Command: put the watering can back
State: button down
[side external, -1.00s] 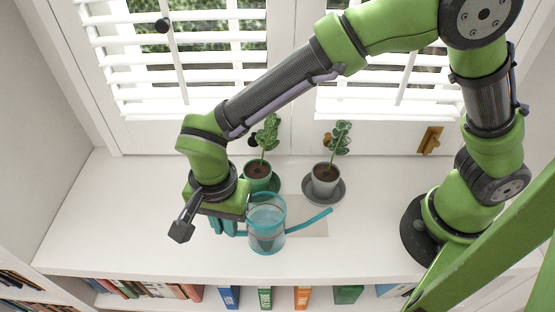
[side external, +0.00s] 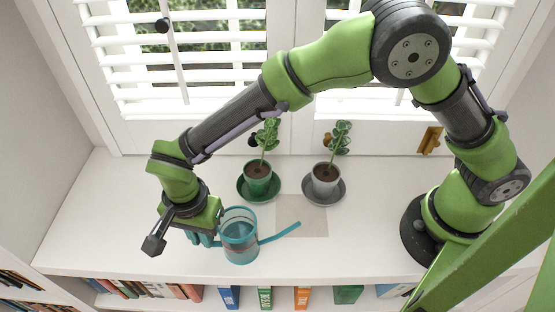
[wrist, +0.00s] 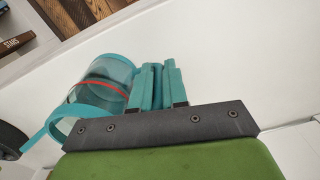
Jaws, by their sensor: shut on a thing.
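The watering can (side external: 240,240) is a clear, bluish cylinder with teal trim and a long teal spout pointing right. It is near the front of the white sill, left of a beige square mat (side external: 303,217). My gripper (side external: 208,238) is at its left side, shut on its handle. In the wrist view the teal fingers (wrist: 157,88) are together beside the can (wrist: 103,82), which has a red line around it. The fingers cover the handle. I cannot tell whether the can's base touches the sill.
A green pot with a plant (side external: 258,178) on a green saucer and a grey pot with a plant (side external: 326,178) on a grey saucer stand behind the can. Shuttered windows are at the back. Books (side external: 265,297) fill the shelf below the front edge. The sill's left side is clear.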

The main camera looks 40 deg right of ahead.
jog(key=shift+f, duration=0.15)
jog(key=c, duration=1.1)
grip_release()
jog(key=shift+c, duration=0.2)
notch_tip(320, 180, up, 12)
jog(key=d+r+n+t+y, duration=0.15)
jog(key=d+r, duration=0.35)
jog(key=d, duration=0.5)
jog(key=d+r+n+t+y, duration=0.1)
jog(key=d+r+n, duration=0.1)
jog(key=d+r, duration=0.6)
jog(key=s+d+f+n+t, duration=0.1)
jog(key=s+d+n+t, duration=0.1)
jog(key=s+d, duration=0.2)
jog(key=s+d+f+n+t, duration=0.2)
jog(key=s+d, duration=0.3)
jog(key=d, duration=0.5)
jog(key=shift+d+t, duration=0.25)
jog(key=shift+t, duration=0.1)
